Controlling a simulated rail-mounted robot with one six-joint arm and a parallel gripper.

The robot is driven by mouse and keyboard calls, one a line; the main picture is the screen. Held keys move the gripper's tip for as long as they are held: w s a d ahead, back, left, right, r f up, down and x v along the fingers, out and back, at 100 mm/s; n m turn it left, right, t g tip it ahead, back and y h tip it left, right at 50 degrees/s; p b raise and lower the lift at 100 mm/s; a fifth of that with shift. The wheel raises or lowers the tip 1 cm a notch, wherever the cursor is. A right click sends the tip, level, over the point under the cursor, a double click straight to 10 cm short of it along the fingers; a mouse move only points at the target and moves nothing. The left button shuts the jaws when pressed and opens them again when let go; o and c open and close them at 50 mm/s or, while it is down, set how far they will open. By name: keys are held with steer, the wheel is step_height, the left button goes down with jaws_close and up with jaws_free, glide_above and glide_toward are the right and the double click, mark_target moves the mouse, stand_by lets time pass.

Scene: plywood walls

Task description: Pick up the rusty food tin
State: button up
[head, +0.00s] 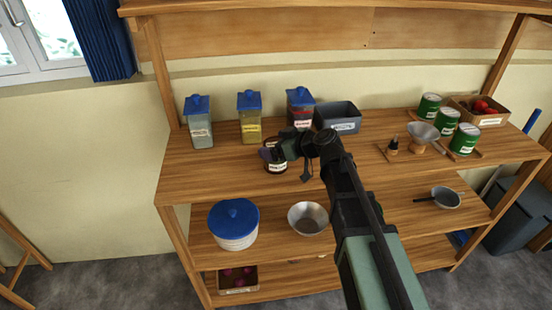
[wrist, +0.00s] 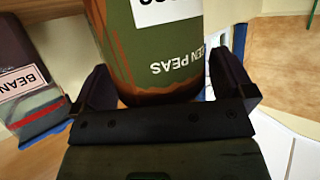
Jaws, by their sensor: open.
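The rusty food tin (wrist: 150,60) fills the top middle of the wrist view, green with brown rust and upside-down lettering ending in "EN PEAS". My gripper (wrist: 165,82) is open, with one dark finger on each side of the tin. I cannot tell whether either finger touches it. In the head view the tin (head: 276,167) stands on the top shelf with a white label facing forward, and my gripper (head: 272,151) is at it, partly hiding its upper part.
Blue-lidded jars (head: 250,122) and a grey bin (head: 338,118) stand behind the tin. A small dark bottle (head: 393,146), a funnel (head: 423,136) and several green tins (head: 446,121) are to the right. The shelf's front left is clear. A jar labelled "BEAN" (wrist: 25,85) shows beside the left finger.

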steer(key=c, duration=1.1)
steer(key=shift+c, duration=0.2)
steer(key=shift+r, duration=0.15)
step_height(320, 180, up, 20)
steer(key=p, duration=2)
